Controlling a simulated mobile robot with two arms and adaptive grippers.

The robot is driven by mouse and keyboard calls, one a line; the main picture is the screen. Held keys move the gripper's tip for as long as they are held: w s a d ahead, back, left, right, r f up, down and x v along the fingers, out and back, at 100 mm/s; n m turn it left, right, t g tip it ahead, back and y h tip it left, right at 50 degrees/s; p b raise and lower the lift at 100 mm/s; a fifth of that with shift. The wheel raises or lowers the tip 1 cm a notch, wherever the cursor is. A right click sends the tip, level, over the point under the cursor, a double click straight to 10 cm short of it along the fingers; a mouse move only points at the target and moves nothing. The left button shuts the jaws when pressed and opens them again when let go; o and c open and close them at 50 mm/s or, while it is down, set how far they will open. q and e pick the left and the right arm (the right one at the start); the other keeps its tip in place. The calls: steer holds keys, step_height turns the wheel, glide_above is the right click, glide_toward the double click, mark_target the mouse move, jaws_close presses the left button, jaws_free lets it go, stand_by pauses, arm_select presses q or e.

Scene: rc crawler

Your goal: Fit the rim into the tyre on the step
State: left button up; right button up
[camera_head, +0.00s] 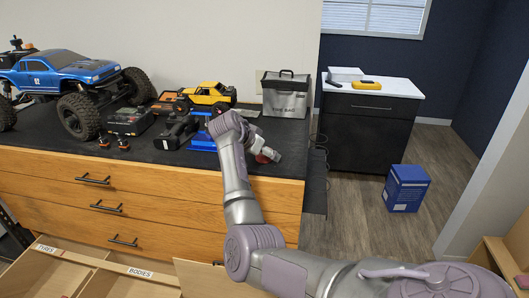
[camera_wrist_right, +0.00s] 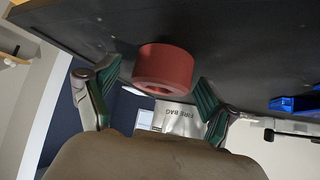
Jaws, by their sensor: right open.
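A short red cylinder (camera_wrist_right: 165,66) with a hole in its end, possibly the rim, sits against the black bench top in the right wrist view. My right gripper (camera_wrist_right: 155,82) is open, with one green-padded finger on each side of it. I see gaps beside it, so it does not look gripped. In the head view my right gripper (camera_head: 266,156) is low over the bench's right front part, with a bit of the red piece showing beside it. A blue stand (camera_head: 203,140), perhaps the step, is left of my arm. I cannot make out a tyre on it. My left gripper is out of view.
A blue truck (camera_head: 70,72) and a yellow crawler (camera_head: 209,94) stand on the bench (camera_head: 75,158), with a black tool (camera_head: 176,131) between. A grey fire bag (camera_head: 286,94) is at the back right. Open drawers labelled tyres and bodies are below. A blue box (camera_head: 406,188) is on the floor.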

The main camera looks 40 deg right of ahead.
steer(key=shift+a, duration=0.1)
steer(key=shift+c, duration=1)
steer(key=c, duration=0.9)
steer(key=shift+r, duration=0.1)
